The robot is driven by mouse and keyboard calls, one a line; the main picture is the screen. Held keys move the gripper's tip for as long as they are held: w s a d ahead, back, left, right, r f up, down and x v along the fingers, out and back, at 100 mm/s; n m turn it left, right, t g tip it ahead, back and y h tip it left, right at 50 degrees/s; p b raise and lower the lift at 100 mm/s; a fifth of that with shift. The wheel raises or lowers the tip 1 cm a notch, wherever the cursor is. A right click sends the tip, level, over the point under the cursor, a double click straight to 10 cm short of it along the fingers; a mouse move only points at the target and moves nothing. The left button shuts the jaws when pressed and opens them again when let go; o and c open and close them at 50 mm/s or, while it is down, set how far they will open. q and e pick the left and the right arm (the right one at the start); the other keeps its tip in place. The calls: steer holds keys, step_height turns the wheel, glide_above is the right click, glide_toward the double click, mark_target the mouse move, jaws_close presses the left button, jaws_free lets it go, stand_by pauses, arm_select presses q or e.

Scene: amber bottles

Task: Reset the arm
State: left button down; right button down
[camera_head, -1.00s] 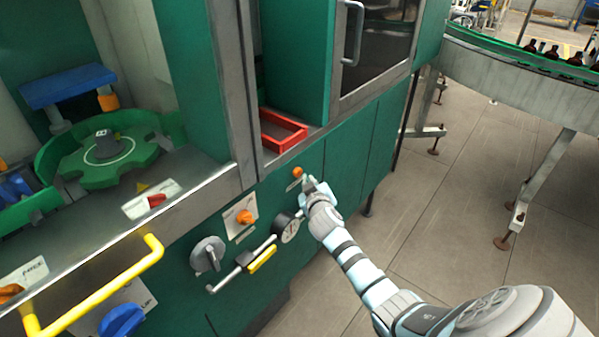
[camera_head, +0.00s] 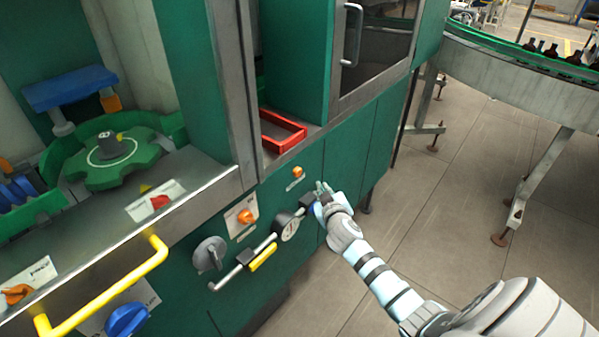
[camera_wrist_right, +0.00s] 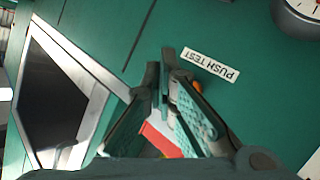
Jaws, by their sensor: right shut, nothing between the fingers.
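My right arm comes in from the lower right of the head view. Its gripper (camera_head: 321,190) is in front of the green cabinet panel, a little below and right of the orange button (camera_head: 298,172), with a visible gap between them. In the right wrist view the gripper (camera_wrist_right: 165,62) has its fingertips together with nothing between them. The orange button (camera_wrist_right: 197,87) shows partly behind one finger, beside a white label reading PUSH TEST (camera_wrist_right: 210,65). My left gripper is not in view.
A round gauge (camera_head: 287,226), a yellow-gripped lever (camera_head: 262,258), a grey knob (camera_head: 209,254) and a yellow handrail (camera_head: 110,288) stick out of the cabinet front. A red tray (camera_head: 283,131) sits on the ledge. A conveyor (camera_head: 520,72) with dark bottles stands right. Floor between is clear.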

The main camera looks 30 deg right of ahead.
stand_by(0.7)
steer(key=s+a+f+g+y, duration=0.1)
steer(key=s+a+f+g, duration=0.1)
steer(key=s+f, duration=0.6)
steer(key=s+a+f+n+g+y, duration=0.15)
steer(key=s+f, duration=0.35)
steer(key=f, duration=0.6)
steer(key=s+a+f+g+y, duration=0.1)
steer(key=s+a+f+g, duration=0.2)
steer(key=s+f, duration=0.5)
steer(key=s+a+f+g, duration=0.1)
steer(key=s+a+f, duration=0.2)
steer(key=s, duration=0.6)
steer(key=s+a+f+m+g+y, duration=0.1)
steer(key=s+a+f+g, duration=0.1)
steer(key=s+f, duration=0.3)
steer(key=s+a+f+g+y, duration=0.1)
steer(key=s+a+f, duration=0.3)
steer(key=s, duration=0.9)
steer(key=shift+f+g, duration=0.15)
steer(key=shift+g, duration=0.6)
